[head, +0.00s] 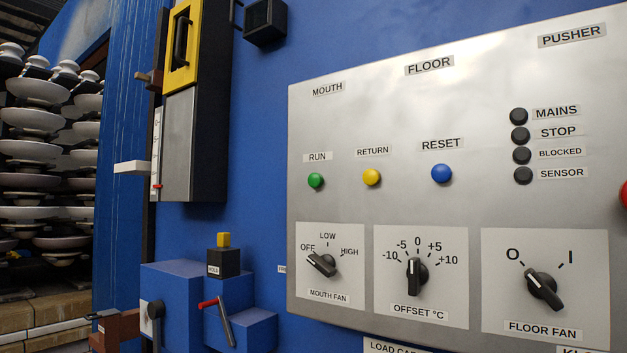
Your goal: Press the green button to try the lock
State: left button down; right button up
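The green button (316,181) sits on the left of a metal control panel (400,120), under a label reading RUN. It stands out from the panel face and nothing covers it. To its right are a yellow button (372,177) labelled RETURN and a blue button (442,173) labelled RESET. No part marked as a lock can be told for sure. Neither of my grippers shows in the head view.
Below the buttons are the MOUTH FAN knob (322,264), OFFSET knob (414,276) and FLOOR FAN knob (543,290). Several indicators (521,146) are dark. A red-handled lever (217,318) and yellow-framed box (183,48) stand left. Insulator stacks (35,150) are at far left.

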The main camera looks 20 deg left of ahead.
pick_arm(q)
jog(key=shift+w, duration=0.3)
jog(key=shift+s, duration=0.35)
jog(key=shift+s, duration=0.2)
